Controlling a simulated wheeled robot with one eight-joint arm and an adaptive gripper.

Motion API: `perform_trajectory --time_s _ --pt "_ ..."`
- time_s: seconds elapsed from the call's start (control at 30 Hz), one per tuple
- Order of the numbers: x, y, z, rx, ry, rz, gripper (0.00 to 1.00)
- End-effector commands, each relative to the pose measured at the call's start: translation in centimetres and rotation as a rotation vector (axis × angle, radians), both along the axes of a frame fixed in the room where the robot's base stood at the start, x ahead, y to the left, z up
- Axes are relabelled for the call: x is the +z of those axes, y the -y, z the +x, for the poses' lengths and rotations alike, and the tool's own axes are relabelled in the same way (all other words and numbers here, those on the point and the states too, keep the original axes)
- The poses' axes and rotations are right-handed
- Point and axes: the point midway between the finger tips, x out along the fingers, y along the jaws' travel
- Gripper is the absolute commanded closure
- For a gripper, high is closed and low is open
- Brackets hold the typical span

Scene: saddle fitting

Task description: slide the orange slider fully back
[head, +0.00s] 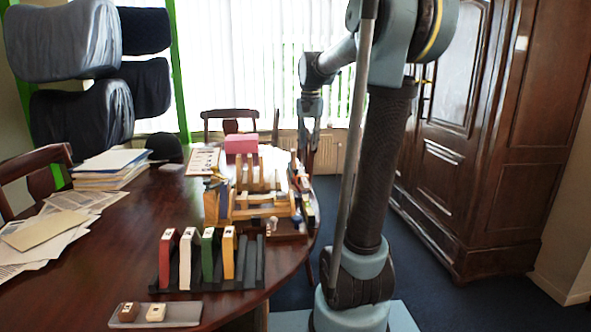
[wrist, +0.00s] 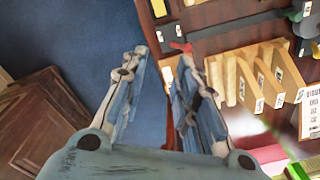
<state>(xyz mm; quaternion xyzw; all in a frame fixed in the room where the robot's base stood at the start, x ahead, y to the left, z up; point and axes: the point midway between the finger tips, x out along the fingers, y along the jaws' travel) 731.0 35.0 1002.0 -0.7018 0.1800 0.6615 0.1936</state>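A small red-orange piece (wrist: 181,47) shows in the wrist view beside the near end of a dark rail (wrist: 235,31). It looks like the orange slider, but I cannot tell for sure. My gripper (wrist: 161,58) is open, with nothing visible between its fingers. The red-orange piece is just beyond the tip of the right finger, and I cannot tell if they touch. In the head view my gripper (head: 309,146) hangs at the right edge of the table, beside the wooden fixture (head: 262,211). The slider cannot be made out in the head view.
Upright wooden slats (wrist: 245,82) stand close to the right finger. On the table (head: 130,232) are a rack of coloured blocks (head: 209,258), a grey tray (head: 183,315), papers (head: 40,238) and a pink block (head: 241,144). A wooden cabinet (head: 470,150) stands at right. Blue floor is clear between.

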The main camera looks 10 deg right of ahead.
Motion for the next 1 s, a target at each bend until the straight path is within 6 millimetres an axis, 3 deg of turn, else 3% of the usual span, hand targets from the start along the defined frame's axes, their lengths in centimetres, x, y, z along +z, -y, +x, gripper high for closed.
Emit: perform_trajectory --time_s 0.03,0.3,0.5,0.77,1.0 --pt "0.5 -0.3 1.8 -0.021 -0.006 0.001 0.72" --pt "2.1 -1.8 9.6 -0.15 -0.037 0.005 0.72" --pt "2.4 -2.7 13.8 -0.221 -0.055 0.005 0.72" --pt "2.1 -3.1 15.3 -0.251 -0.061 0.004 0.72" --pt "-1.0 -3.1 15.3 -0.251 -0.061 0.004 0.72"
